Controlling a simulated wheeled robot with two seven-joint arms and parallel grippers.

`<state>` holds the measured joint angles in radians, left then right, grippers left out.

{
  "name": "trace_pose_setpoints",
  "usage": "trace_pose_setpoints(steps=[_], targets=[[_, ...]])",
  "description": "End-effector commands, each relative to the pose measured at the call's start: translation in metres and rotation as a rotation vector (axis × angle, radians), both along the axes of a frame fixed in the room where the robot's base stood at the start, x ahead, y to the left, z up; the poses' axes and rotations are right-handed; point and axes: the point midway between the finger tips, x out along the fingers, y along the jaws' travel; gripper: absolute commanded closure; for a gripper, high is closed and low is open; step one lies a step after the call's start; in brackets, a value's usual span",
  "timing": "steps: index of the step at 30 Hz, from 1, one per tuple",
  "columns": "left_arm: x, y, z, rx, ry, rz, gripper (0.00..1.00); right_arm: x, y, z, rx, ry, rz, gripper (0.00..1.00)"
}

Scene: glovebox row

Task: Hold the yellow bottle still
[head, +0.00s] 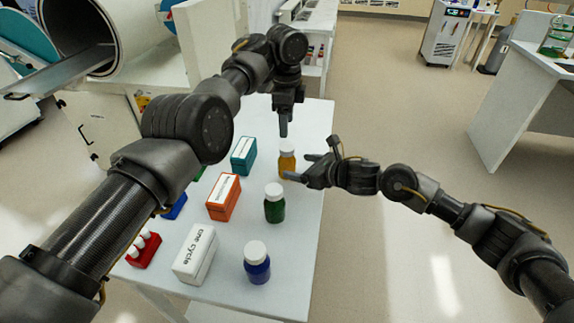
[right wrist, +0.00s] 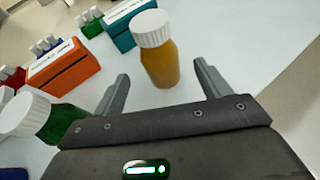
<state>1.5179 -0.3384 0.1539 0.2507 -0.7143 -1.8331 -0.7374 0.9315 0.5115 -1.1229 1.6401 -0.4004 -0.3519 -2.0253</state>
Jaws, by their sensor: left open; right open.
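The yellow bottle (head: 287,163) with a white ribbed cap stands upright on the white table. In the right wrist view the yellow bottle (right wrist: 161,62) stands ahead of my fingers, roughly between their lines. My right gripper (head: 297,167) is open beside the bottle, coming from the right in the head view; in the wrist view its two fingers (right wrist: 160,85) are apart with nothing held. My left gripper (head: 284,120) points down just above the bottle's cap. Its fingers overlap in the head view, and it holds nothing visible.
A green bottle (head: 274,206) and a blue bottle (head: 256,263) stand nearer on the table (head: 307,225). Teal (head: 244,155), orange (head: 224,198) and white (head: 195,255) boxes stand left of the bottles. A red rack (head: 144,251) sits at the near left. The table's right edge is close.

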Motion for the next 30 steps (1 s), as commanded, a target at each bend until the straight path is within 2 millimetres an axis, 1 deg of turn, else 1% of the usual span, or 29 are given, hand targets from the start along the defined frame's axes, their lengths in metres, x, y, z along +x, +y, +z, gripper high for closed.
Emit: trace_pose_setpoints(steps=[1, 6, 12, 17, 24, 26, 30], targets=[[0.000, 0.000, 0.000, 0.000, 0.000, 0.000, 0.44, 0.006, 0.007, -0.003, 0.002, 0.001, -0.001, 0.24], [0.000, -0.002, 0.000, 0.001, 0.000, -0.002, 0.44, 0.023, 0.026, -0.014, 0.001, 0.000, -0.003, 0.24], [0.000, -0.002, 0.000, 0.001, 0.000, -0.002, 0.44, 0.037, 0.041, -0.022, 0.001, 0.000, -0.004, 0.24], [0.000, -0.002, 0.000, 0.000, 0.000, -0.002, 0.44, 0.041, 0.045, -0.025, 0.000, -0.001, -0.002, 0.24], [0.000, -0.002, 0.000, 0.000, 0.000, -0.002, 0.44, 0.041, 0.045, -0.025, 0.000, -0.001, -0.002, 0.24], [0.000, -0.002, 0.000, 0.000, 0.000, -0.002, 0.44, 0.041, 0.045, -0.025, 0.000, -0.001, -0.002, 0.31], [0.000, -0.002, 0.000, 0.000, 0.000, -0.002, 0.44, 0.041, 0.045, -0.025, 0.000, -0.001, -0.002, 0.49]])
